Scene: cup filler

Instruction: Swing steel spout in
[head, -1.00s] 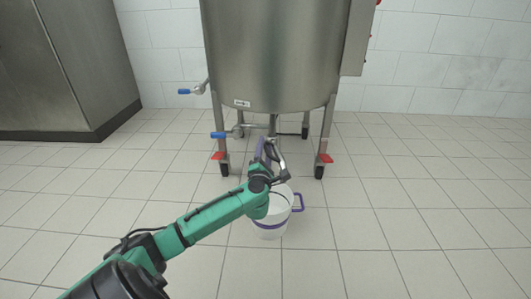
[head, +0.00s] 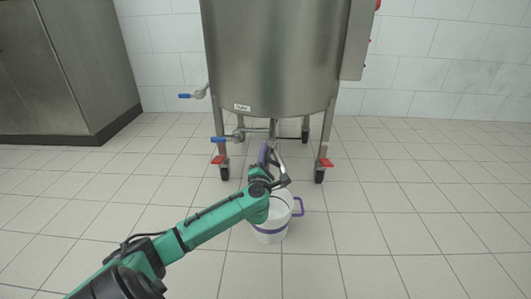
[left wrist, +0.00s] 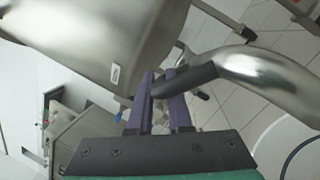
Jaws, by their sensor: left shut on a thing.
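The steel spout (left wrist: 265,70) is a bent, shiny pipe with a dark sleeve (left wrist: 190,78) at its end in the left wrist view. My left gripper (left wrist: 163,92) has purple fingers and is shut on the spout at the dark sleeve. In the head view my left gripper (head: 268,156) is under the front of the steel tank (head: 270,60), beside the spout's upright pipe (head: 273,130). The gripper and wrist hide part of the spout there. My right gripper is not in view.
A white bucket (head: 270,236) with a purple band and handle stands on the tiled floor, partly behind my left arm. Tank legs on red-braked casters flank the spout. Floor to the right is clear.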

